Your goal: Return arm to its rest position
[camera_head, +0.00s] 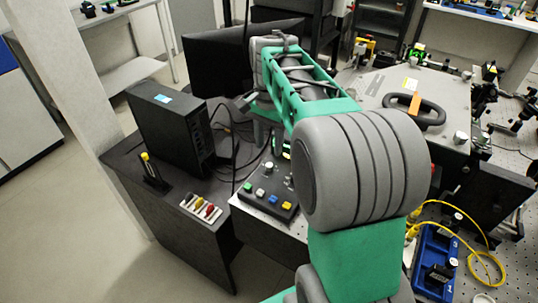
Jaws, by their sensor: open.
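My arm fills the middle of the view, with a large grey joint in front and a green lattice link reaching away to a grey joint near the monitor. The far part of the arm bends down behind the green link, where a little grey and dark hardware shows. I see nothing held.
A black computer case (168,128) and a monitor (225,58) stand on the dark desk at left. A control box with coloured buttons (272,199) lies beside my arm. An instrument with a black handle (427,112) and a blue tray (427,270) with yellow cable are at right.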

